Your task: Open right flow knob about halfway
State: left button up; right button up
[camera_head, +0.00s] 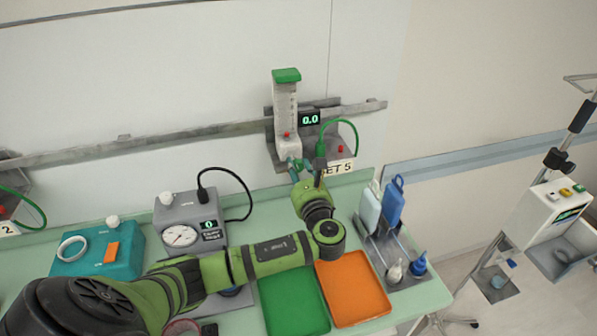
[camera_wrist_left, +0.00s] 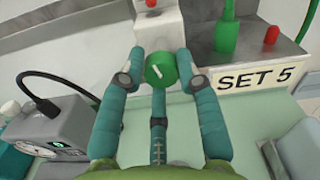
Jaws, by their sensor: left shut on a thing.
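The flowmeter (camera_head: 286,105), a clear upright tube with a green cap, stands on the wall rail with a small red float low in it. My left gripper (camera_head: 294,166) reaches up to the knob. In the left wrist view its two teal fingers (camera_wrist_left: 160,66) are shut on the knob from both sides. In the head view the gripper mostly hides the knob. My right gripper is not in view.
A "SET 5" label (camera_wrist_left: 257,77) and a green hose (camera_head: 340,122) are just right of the flowmeter. A grey gauge unit (camera_head: 185,212), a green tray (camera_head: 292,303), an orange tray (camera_head: 353,290) and a bottle rack (camera_head: 385,247) stand on the counter below.

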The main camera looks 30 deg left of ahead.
pick_arm(q)
jog(key=n+b, duration=0.1)
jog(key=n, duration=0.1)
jog(key=n+b, duration=0.2)
jog(key=n, duration=0.1)
jog(key=shift+a+r+n, duration=0.15)
jog(key=shift+n, duration=0.15)
jog(key=n+b, duration=0.3)
jog(key=n, duration=0.1)
jog(key=shift+n+b, duration=0.3)
jog(key=shift+b, duration=0.05)
grip_shut()
jog(key=shift+f+n+b, duration=0.15)
jog(key=shift+n+b, duration=1.6)
jog(key=shift+n, duration=0.2)
jog(key=shift+f+n+b, duration=0.15)
jog(key=shift+n+b, duration=1.65)
jog(key=shift+n, duration=0.1)
jog(key=shift+f+n+b, duration=0.15)
jog(key=shift+n+b, duration=1.6)
jog(key=shift+n, duration=0.2)
jog(key=o, duration=0.9)
grip_release()
jog(key=shift+o, duration=1.2)
jog(key=shift+s+a, duration=0.1)
